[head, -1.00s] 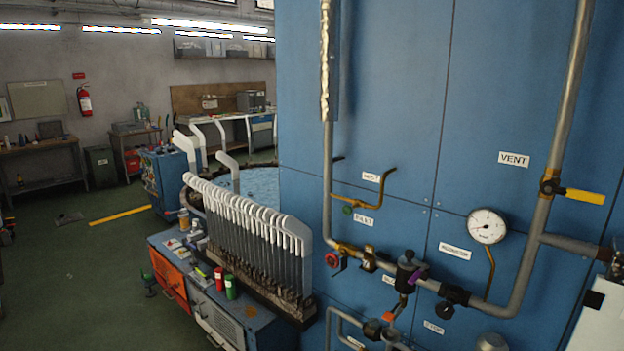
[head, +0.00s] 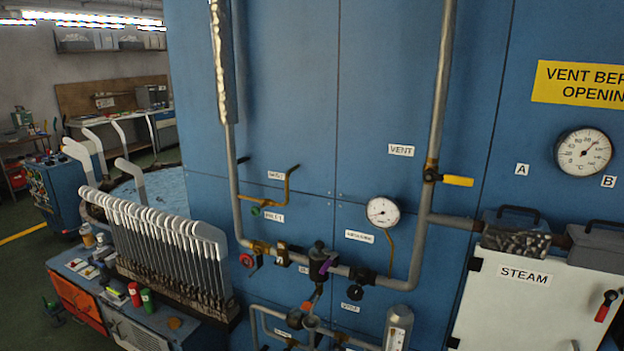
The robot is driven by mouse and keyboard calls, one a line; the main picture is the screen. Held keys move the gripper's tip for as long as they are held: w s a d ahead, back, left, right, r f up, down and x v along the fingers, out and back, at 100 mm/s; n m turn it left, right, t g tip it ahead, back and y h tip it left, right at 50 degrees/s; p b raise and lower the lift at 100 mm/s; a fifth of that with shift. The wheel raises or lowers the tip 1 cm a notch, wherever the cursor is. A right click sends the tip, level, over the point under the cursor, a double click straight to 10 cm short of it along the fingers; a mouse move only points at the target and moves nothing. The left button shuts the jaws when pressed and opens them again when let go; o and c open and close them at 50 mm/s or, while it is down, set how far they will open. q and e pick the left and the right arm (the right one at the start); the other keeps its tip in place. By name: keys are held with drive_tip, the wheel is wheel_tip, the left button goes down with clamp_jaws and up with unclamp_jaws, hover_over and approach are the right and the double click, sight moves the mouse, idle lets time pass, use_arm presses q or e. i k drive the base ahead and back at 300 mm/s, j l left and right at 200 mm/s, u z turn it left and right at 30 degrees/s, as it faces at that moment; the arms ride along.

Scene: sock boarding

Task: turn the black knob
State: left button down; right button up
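A small round black knob (head: 355,292) sits just under the horizontal pipe on the blue panel, below the pressure gauge (head: 383,212). A black-bodied fitting (head: 320,262) with a purple lever stands to its left on the same pipe. I cannot tell which of these black parts the task means. Neither of my grippers is in view.
A vent pipe with a yellow-handled valve (head: 456,181) runs down the panel. A white STEAM door (head: 515,300) with a red-and-black handle is at the right. A bench with a row of white-topped sock boards (head: 160,245) stands at the left.

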sight(355, 292)
drive_tip(key=i+l+u, duration=0.45)
drive_tip(key=l, duration=0.2)
drive_tip(key=i+l+u, duration=0.25)
drive_tip(key=l, duration=0.15)
drive_tip(key=i+l+u, duration=0.2)
drive_tip(key=l, duration=0.25)
